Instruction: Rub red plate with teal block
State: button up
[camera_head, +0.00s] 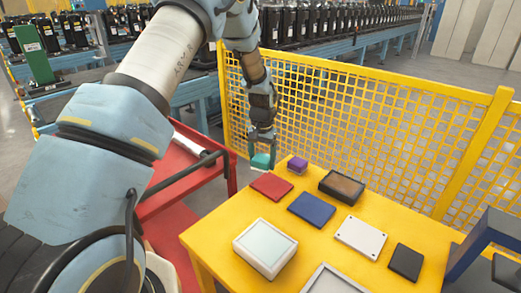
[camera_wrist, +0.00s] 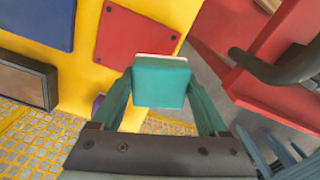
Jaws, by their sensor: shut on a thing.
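The teal block (camera_wrist: 161,82) is held between the two fingers of my gripper (camera_wrist: 160,100) in the wrist view. In the head view the teal block (camera_head: 262,161) shows at the end of my gripper (camera_head: 262,150), near the far left edge of the yellow table. The red plate (camera_head: 272,186) lies flat on the table, just nearer than the block. In the wrist view the red plate (camera_wrist: 136,35) is beyond the block, with screws at its corners. I cannot tell from these views whether block and plate touch; the block looks raised and beside the plate.
On the yellow table (camera_head: 215,240) are a purple block (camera_head: 297,165), a blue plate (camera_head: 312,209), a dark brown-topped box (camera_head: 342,187), a white box (camera_head: 265,248), a white plate (camera_head: 360,238) and a black plate (camera_head: 405,262). A yellow mesh fence (camera_head: 400,140) stands behind. A red cart (camera_head: 190,190) is at left.

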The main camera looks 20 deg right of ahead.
jog(key=shift+r+p, duration=0.75)
jog(key=shift+r, duration=0.85)
